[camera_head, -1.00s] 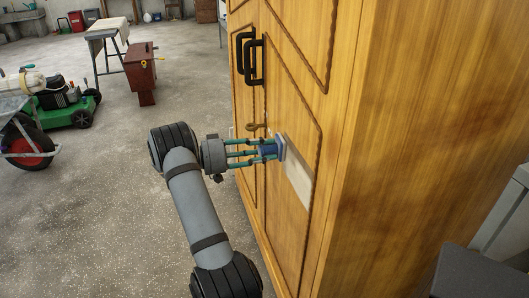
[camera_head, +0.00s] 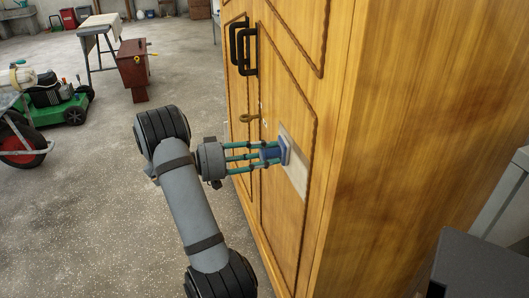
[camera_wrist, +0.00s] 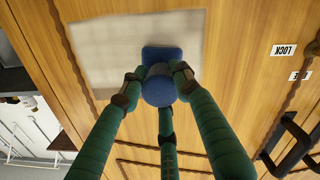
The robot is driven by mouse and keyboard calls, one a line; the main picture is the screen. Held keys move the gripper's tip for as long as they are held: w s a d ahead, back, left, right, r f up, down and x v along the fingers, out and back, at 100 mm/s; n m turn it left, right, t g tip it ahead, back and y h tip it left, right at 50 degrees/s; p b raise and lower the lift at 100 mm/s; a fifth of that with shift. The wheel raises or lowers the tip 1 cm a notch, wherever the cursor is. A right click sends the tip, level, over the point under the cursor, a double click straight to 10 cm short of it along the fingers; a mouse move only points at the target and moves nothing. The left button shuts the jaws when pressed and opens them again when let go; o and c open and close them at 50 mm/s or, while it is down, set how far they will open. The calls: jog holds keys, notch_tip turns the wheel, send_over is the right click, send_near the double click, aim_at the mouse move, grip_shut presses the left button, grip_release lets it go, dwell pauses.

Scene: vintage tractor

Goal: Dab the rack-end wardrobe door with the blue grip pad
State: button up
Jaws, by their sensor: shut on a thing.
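The wooden wardrobe door (camera_head: 272,205) bears a pale rectangular patch (camera_head: 294,178), which also shows in the wrist view (camera_wrist: 112,42). My gripper (camera_head: 270,154) is shut on the blue grip pad (camera_head: 285,150), its green fingers around the pad's round knob (camera_wrist: 158,88). The pad's flat face is toward the door, in front of the patch in the head view. In the wrist view it overlaps the patch's edge. The pad hides the spot behind it, and I cannot tell whether it touches the door.
Black handles (camera_head: 249,50) and a brass key (camera_head: 248,117) stick out from the wardrobe front near my gripper. A green mower (camera_head: 62,103) and a brown wooden box (camera_head: 133,70) stand at left. Concrete floor between them and the wardrobe is open.

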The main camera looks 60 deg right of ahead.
jog(key=shift+s+a+b, duration=0.85)
jog(key=shift+s+a, duration=0.55)
jog(key=shift+s, duration=0.4)
jog(key=shift+s+a+b, duration=0.8)
jog(key=shift+s+a, duration=0.6)
jog(key=shift+s, duration=0.45)
jog(key=shift+s+a+b, duration=0.85)
jog(key=shift+s+a, duration=0.55)
jog(key=shift+s, duration=0.4)
jog(key=shift+s+r+p, duration=0.1)
jog(key=shift+r+p, duration=1)
jog(key=shift+r, duration=0.15)
jog(key=shift+w+d+f+p, duration=0.1)
jog(key=shift+w+d+p, duration=0.05)
jog(key=shift+w+d, duration=0.5)
jog(key=shift+w+d+p, duration=0.15)
jog(key=shift+w+d, duration=0.3)
jog(key=shift+w, duration=0.4)
jog(key=shift+w+d+p, duration=0.75)
jog(key=shift+w+d, duration=1)
jog(key=shift+w, duration=0.5)
jog(key=shift+w+d+p, duration=0.8)
jog(key=shift+w+d, duration=0.95)
jog(key=shift+w, duration=0.45)
jog(key=shift+w+d+p, duration=0.75)
jog(key=shift+w+d, duration=1)
jog(key=shift+w, duration=0.5)
jog(key=shift+p+v, duration=0.75)
jog(key=shift+v, duration=2.25)
